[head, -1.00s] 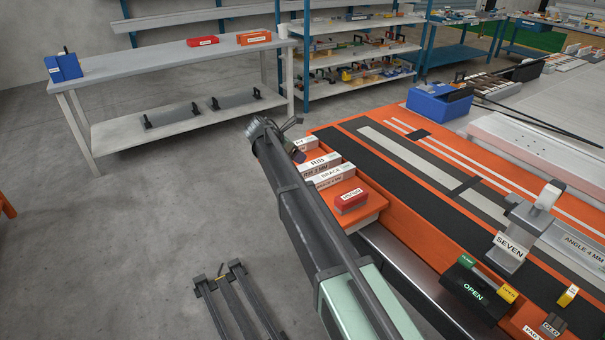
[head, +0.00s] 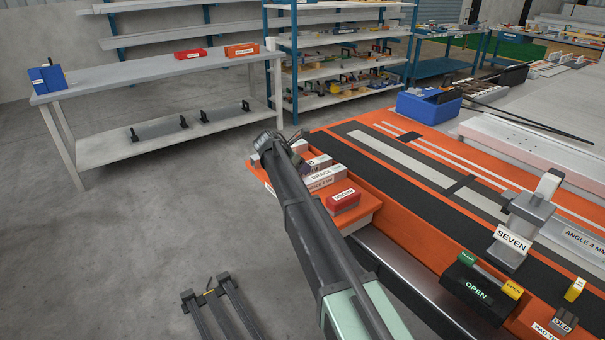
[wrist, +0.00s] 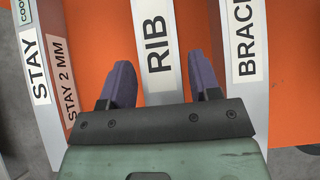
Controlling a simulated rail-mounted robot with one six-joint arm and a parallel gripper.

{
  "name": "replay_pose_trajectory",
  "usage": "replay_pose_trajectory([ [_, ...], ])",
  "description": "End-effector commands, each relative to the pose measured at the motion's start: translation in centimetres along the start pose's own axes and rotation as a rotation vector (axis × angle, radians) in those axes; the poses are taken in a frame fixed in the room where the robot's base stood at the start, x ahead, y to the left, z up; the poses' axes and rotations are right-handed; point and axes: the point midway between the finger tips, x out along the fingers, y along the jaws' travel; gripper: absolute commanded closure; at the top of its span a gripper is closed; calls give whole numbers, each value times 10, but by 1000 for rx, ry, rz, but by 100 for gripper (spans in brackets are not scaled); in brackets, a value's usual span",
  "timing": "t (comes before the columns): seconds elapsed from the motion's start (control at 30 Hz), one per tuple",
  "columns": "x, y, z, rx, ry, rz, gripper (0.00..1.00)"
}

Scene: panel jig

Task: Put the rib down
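The rib (wrist: 152,20) is a light grey bar with a white RIB label, seen in the wrist view between my two purple fingers. It stands over the orange surface, between the stay (wrist: 48,70) on the left and the brace (wrist: 244,60) on the right. My gripper (wrist: 160,82) is open, with one finger on each side of the rib and a narrow gap showing. Whether the rib's underside touches the orange surface is hidden. In the head view my arm hides the rib and fingers; the brace (head: 322,177) shows beside the arm.
A red block (head: 343,201) sits on the orange side tray (head: 362,215) near the brace. The orange jig bench (head: 425,205) lies to the right, with the SEVEN clamp (head: 520,228) on it. A grey table (head: 160,75) stands at back left. Open floor lies left.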

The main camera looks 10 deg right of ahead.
Motion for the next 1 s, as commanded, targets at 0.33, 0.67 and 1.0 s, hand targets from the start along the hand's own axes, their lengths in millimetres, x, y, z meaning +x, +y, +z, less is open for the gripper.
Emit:
replay_pose_trajectory([
  [0.33,0,0,0,0,0,0,95],
  [0.67,-6,0,5,0,0,0,95],
  [1.0,-56,0,55,0,0,0,95],
])
